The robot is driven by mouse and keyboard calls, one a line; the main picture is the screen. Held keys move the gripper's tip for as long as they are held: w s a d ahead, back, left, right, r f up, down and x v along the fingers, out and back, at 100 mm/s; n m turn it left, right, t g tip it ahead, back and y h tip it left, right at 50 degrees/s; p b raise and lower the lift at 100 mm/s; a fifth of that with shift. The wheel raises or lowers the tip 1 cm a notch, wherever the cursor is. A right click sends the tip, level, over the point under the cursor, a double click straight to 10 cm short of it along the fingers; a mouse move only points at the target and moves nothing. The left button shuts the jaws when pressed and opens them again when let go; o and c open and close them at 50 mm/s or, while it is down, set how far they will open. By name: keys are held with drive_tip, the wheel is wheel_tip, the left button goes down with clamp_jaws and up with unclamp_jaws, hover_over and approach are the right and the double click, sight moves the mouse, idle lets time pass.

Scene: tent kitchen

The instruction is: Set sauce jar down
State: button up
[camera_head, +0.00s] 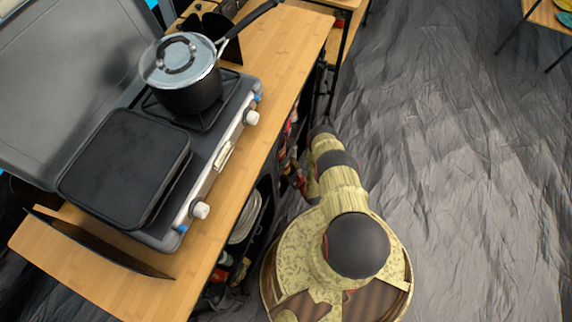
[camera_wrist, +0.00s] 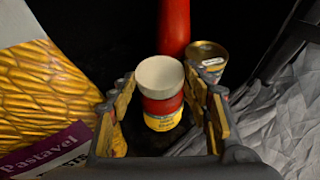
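A small jar with a white lid (camera_wrist: 160,74) and a red and yellow label stands upright in the middle of the wrist view. My gripper (camera_wrist: 160,88) has its two fingers spread, one on each side of the jar. Narrow dark gaps show between the jar and both fingers, so it looks open around the jar and not clamped on it. The jar's base lies in shadow. In the head view my arm reaches to the shelves under the counter, and the jar and the fingertips cannot be made out there.
A red bottle (camera_wrist: 174,28) and a tin can (camera_wrist: 207,58) stand close behind the jar. A Pastavel pasta pack (camera_wrist: 45,100) is close on the left. The wooden counter (camera_head: 285,60) overhead carries a stove (camera_head: 215,150) with a pot (camera_head: 185,75). Grey crumpled floor (camera_head: 470,170) is open on the right.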

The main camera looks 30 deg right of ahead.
drive_tip(key=shift+o, duration=0.7)
drive_tip(key=shift+s+r, duration=0.2)
drive_tip(key=shift+r, duration=0.05)
drive_tip(key=p+v, duration=0.4)
drive_tip(key=v, duration=0.7)
drive_tip(key=shift+s, duration=0.3)
drive_tip(key=shift+r, duration=0.15)
